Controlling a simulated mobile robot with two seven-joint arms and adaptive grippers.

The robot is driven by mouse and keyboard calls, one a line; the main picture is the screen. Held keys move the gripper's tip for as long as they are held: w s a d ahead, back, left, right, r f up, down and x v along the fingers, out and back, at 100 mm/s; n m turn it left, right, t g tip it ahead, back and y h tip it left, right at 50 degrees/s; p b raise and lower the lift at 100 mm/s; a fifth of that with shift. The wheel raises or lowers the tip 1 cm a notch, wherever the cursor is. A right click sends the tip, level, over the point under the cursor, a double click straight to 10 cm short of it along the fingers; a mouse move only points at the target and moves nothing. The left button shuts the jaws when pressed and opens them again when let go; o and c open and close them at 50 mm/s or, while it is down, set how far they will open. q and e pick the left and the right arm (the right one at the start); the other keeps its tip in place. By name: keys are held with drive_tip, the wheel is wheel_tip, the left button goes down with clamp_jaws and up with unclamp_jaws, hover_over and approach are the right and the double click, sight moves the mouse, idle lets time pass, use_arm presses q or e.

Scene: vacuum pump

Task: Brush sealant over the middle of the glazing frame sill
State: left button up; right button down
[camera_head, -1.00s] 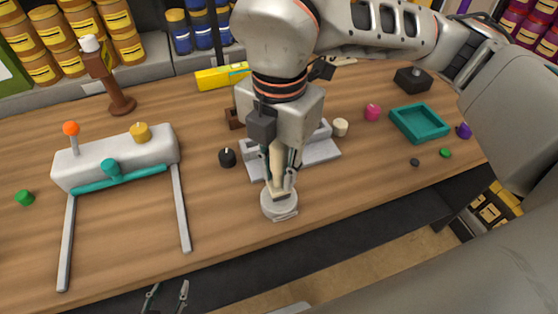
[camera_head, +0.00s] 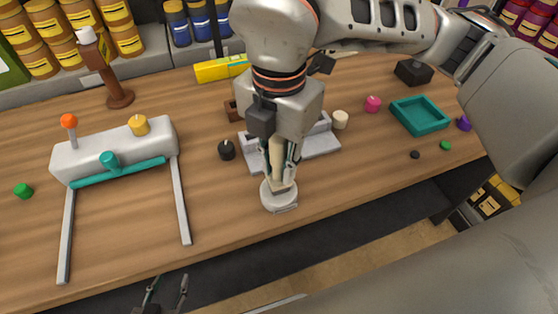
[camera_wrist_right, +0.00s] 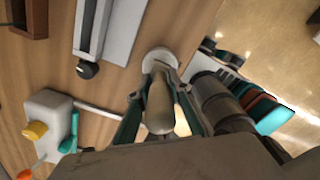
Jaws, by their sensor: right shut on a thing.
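My right gripper (camera_head: 282,172) is shut on a pale wooden-handled brush (camera_head: 276,155), whose handle also fills the gap between the fingers in the right wrist view (camera_wrist_right: 159,105). The brush's lower end is at a round white dish (camera_head: 280,200) near the table's front edge; the bristles are hard to make out, so I cannot tell whether they touch it. A light grey framed piece (camera_head: 322,146), likely the glazing frame, lies just behind, partly hidden by my right gripper. It also shows in the right wrist view (camera_wrist_right: 122,30). My left gripper (camera_head: 167,288) is open and empty below the table's front edge.
A white block (camera_head: 80,160) with a teal pipe and two grey legs stands at left. A black knob (camera_head: 227,150) and a cream cylinder (camera_head: 340,120) flank the frame. A teal tray (camera_head: 420,116) sits at right. The table between block and dish is clear.

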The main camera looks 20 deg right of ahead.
sight(279, 141)
drive_tip(key=shift+f+b, duration=0.5)
drive_tip(key=shift+f, duration=0.1)
idle(1.9)
drive_tip(key=shift+r+p, duration=1.55)
drive_tip(key=shift+r, duration=2.05)
